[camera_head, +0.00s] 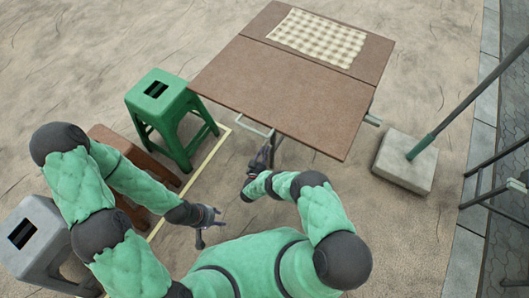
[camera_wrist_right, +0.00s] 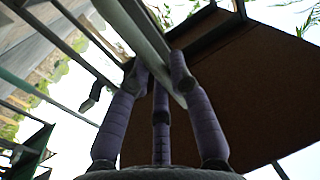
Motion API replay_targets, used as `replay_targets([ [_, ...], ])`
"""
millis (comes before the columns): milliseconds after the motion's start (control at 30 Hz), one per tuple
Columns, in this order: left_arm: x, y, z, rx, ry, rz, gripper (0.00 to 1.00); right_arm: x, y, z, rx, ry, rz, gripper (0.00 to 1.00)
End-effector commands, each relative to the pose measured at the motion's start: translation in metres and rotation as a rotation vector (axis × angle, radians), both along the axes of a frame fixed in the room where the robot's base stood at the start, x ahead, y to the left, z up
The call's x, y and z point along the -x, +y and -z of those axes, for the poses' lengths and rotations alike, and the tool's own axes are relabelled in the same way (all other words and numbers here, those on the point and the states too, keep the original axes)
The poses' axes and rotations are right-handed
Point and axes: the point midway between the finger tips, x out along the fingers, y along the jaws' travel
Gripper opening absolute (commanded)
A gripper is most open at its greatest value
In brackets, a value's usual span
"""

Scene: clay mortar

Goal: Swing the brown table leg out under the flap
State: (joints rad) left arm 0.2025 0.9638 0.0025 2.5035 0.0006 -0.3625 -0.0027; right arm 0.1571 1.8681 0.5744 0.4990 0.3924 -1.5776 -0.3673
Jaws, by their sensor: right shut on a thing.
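The brown folding table (camera_head: 285,95) has a seam across its top, and the flap's underside (camera_wrist_right: 260,80) shows in the right wrist view. My right gripper (camera_head: 262,158) is at the table's near edge. In the right wrist view its purple-grey fingers (camera_wrist_right: 160,80) close around a pale grey metal bar (camera_wrist_right: 148,35), which looks like part of the table leg frame. My left gripper (camera_head: 208,222) is empty with fingers spread, low over the ground.
A green stool (camera_head: 160,95) stands left of the table, with a brown stool (camera_head: 115,140) and grey stool (camera_head: 30,235) nearer. A concrete block (camera_head: 405,163) with a green pole stands at right. A checkered cloth (camera_head: 318,38) lies on the tabletop. A yellow line marks the ground.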

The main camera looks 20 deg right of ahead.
Motion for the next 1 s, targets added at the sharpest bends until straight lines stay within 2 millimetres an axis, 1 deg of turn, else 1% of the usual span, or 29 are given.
replay_targets([
  [33,0.000,0.000,0.000,0.000,0.000,0.000,0.40,0.002,0.001,0.003,-0.004,0.007,-0.001,0.00],
  [233,0.000,0.000,0.000,0.000,0.000,0.000,0.40,0.002,0.001,0.003,-0.004,0.007,-0.001,0.00],
  [267,0.000,0.000,0.000,0.000,0.000,0.000,0.40,0.002,0.001,0.003,-0.004,0.007,-0.001,0.29],
  [300,0.000,0.000,0.000,0.000,0.000,0.000,0.40,0.002,0.000,0.003,-0.004,0.007,-0.001,0.41],
  [333,0.000,0.000,0.000,0.000,0.000,0.000,0.40,0.002,0.000,0.003,-0.003,0.006,-0.001,0.46],
  [600,0.000,0.000,0.000,0.000,0.000,0.000,0.40,0.000,0.000,0.001,-0.002,0.002,-0.001,0.46],
  [733,0.000,0.000,0.000,0.000,-0.001,0.000,0.40,0.004,0.003,0.001,-0.002,0.002,-0.002,0.46],
  [867,0.000,0.000,0.000,0.000,-0.001,0.000,0.40,0.016,0.012,0.001,-0.001,0.004,-0.005,0.46],
  [1000,0.000,0.000,0.000,0.000,0.000,0.000,0.40,0.038,0.027,0.001,-0.002,0.005,-0.006,0.46],
])
